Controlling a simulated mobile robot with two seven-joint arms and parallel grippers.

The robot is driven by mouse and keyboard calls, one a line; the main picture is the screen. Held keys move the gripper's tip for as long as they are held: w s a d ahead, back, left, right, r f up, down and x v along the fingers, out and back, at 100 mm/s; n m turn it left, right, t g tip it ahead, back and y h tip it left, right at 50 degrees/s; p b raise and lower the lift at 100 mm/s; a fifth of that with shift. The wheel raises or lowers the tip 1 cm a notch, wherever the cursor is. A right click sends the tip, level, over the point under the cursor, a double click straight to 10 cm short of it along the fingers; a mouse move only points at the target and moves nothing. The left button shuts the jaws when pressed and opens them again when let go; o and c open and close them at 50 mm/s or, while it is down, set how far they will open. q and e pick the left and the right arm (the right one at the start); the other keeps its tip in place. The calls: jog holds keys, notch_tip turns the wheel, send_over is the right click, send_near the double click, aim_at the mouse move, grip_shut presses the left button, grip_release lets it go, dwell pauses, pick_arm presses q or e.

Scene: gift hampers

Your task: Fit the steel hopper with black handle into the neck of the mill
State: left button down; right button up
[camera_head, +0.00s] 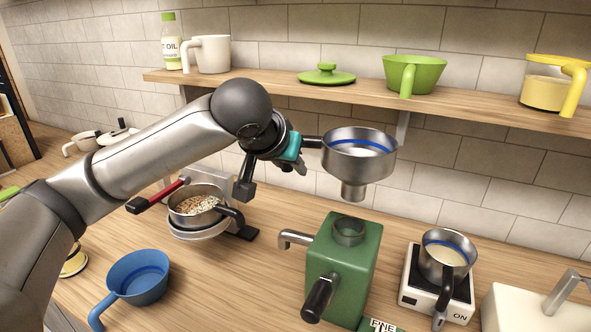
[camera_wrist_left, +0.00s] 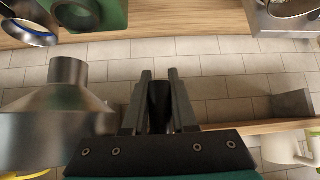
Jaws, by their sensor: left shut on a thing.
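The steel hopper (camera_head: 360,166), a wide funnel with a blue line inside and a short spout, is in the air above and slightly right of the mill's neck. My left gripper (camera_head: 301,146) is shut on its black handle (camera_head: 313,142), left of the bowl. In the left wrist view, the handle (camera_wrist_left: 160,103) lies between the fingers (camera_wrist_left: 160,76), with the hopper (camera_wrist_left: 58,108) to the left. Spout and neck are apart. My right gripper is out of view.
A blue pan (camera_head: 140,282) and a pan of grain (camera_head: 196,205) are left. The shelf (camera_head: 290,90) holding a green bowl (camera_head: 414,74) runs behind.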

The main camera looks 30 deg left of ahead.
pick_arm(q)
jog(key=b, duration=0.2)
send_over(292, 236)
jog(key=shift+f, duration=2.9)
jog(key=shift+p, duration=0.3)
jog(key=shift+p, duration=0.55)
jog(key=shift+p, duration=0.35)
jog(key=shift+f+b, duration=0.75)
jog(key=shift+f, duration=1.1)
jog(key=c, duration=0.6)
grip_release()
jog(key=shift+c, duration=0.2)
